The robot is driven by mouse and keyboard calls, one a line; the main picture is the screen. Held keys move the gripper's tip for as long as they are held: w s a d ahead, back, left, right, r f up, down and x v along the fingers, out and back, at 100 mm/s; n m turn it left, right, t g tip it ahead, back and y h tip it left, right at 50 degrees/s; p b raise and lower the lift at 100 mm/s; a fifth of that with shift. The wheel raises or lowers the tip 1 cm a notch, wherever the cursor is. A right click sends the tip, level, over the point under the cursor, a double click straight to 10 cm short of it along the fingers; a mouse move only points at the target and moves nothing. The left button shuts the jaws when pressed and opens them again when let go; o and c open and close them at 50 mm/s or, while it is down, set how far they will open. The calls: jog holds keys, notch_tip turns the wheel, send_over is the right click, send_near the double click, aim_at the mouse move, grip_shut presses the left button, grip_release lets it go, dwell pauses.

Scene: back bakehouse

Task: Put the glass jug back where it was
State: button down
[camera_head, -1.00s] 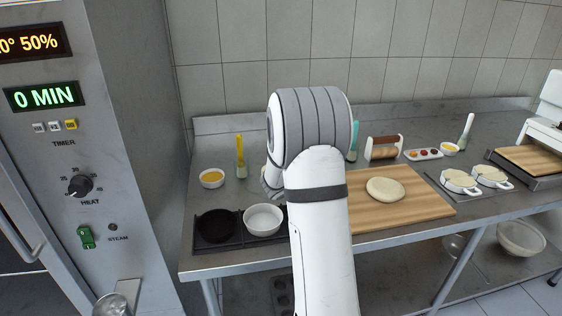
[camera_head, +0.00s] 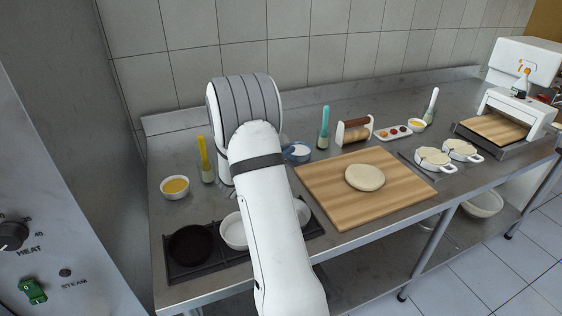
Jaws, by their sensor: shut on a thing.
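My arm rises through the middle of the view, and its bent grey-banded joint stands over the back of the counter. The arm's far end is hidden behind its own links, so I cannot see my gripper or what its jaws are on. I cannot make out the glass jug. A small greyish patch shows just right of the joint, above a blue-rimmed bowl (camera_head: 297,152), but it is too unclear to name.
A dark pan (camera_head: 190,245) and a white dish (camera_head: 234,232) sit on a black rack at the front left. A yellow-filled bowl (camera_head: 175,187) stands behind them. Dough (camera_head: 365,177) lies on a wooden board (camera_head: 330,205). The oven panel (camera_head: 40,180) is close at left.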

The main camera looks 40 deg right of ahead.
jog(key=shift+a+f, duration=0.1)
jog(key=shift+f, duration=1.8)
jog(key=shift+f, duration=0.15)
jog(key=c, duration=1.5)
grip_release()
jog(key=shift+c, duration=0.2)
